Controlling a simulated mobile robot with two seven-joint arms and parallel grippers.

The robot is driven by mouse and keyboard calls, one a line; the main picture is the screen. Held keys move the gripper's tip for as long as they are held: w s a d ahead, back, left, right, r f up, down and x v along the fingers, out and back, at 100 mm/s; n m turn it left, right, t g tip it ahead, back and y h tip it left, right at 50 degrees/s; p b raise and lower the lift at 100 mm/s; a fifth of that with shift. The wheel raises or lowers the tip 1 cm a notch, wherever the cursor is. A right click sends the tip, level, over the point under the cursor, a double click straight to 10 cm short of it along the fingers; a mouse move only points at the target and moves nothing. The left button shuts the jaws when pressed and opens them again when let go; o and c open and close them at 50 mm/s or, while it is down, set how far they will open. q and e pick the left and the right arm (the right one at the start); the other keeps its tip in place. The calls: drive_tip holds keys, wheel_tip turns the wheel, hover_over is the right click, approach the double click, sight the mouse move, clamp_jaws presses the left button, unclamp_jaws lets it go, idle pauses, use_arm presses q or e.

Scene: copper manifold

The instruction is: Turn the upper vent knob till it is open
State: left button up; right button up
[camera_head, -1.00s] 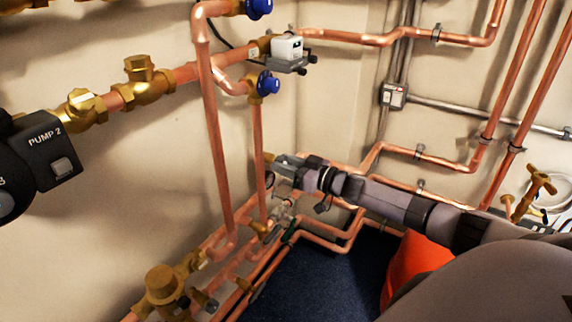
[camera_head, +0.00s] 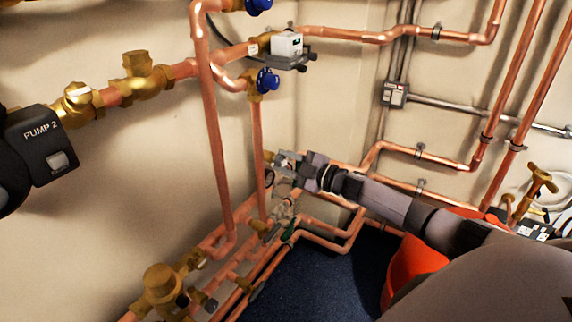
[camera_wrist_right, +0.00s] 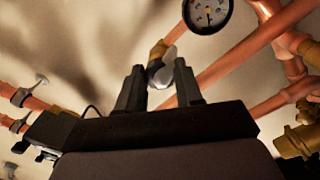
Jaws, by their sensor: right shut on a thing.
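The upper vent knob (camera_wrist_right: 163,73) is a small silver-grey knob on the end of a brass fitting (camera_wrist_right: 157,51). In the right wrist view it lies between the two dark fingers of my right gripper (camera_wrist_right: 159,72), which is shut on it. The knob looks tilted in that view. In the head view my right gripper (camera_head: 279,159) reaches in from the right to the brass end by the vertical copper pipe, and its jaws hide the knob. Whether the vent is open cannot be told. My left gripper is not in view.
Blue-handled valves (camera_head: 267,80) sit above my right gripper on copper pipes. A vertical copper pipe (camera_head: 217,150) stands to its left. A round gauge (camera_wrist_right: 208,14) is near the knob in the wrist view. An orange object (camera_head: 412,262) lies under my right arm.

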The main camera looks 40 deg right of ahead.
drive_tip(key=n, duration=0.3)
drive_tip(key=shift+b, duration=0.4)
drive_tip(key=n+b, duration=0.1)
drive_tip(key=n, duration=0.2)
drive_tip(key=n+b, duration=0.1)
drive_tip(key=n, duration=0.1)
drive_tip(key=shift+n, duration=0.4)
drive_tip(key=shift+n+b, duration=0.55)
drive_tip(key=shift+n, duration=0.35)
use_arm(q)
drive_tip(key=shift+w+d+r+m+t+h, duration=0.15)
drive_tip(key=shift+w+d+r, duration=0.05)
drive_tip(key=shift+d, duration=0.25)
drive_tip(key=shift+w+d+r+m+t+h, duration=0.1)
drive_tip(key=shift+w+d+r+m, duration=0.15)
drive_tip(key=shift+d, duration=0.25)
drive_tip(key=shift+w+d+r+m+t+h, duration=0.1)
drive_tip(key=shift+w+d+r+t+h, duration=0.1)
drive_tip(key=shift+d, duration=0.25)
use_arm(e)
drive_tip(key=shift+a+n, duration=0.1)
drive_tip(key=shift+n, duration=0.3)
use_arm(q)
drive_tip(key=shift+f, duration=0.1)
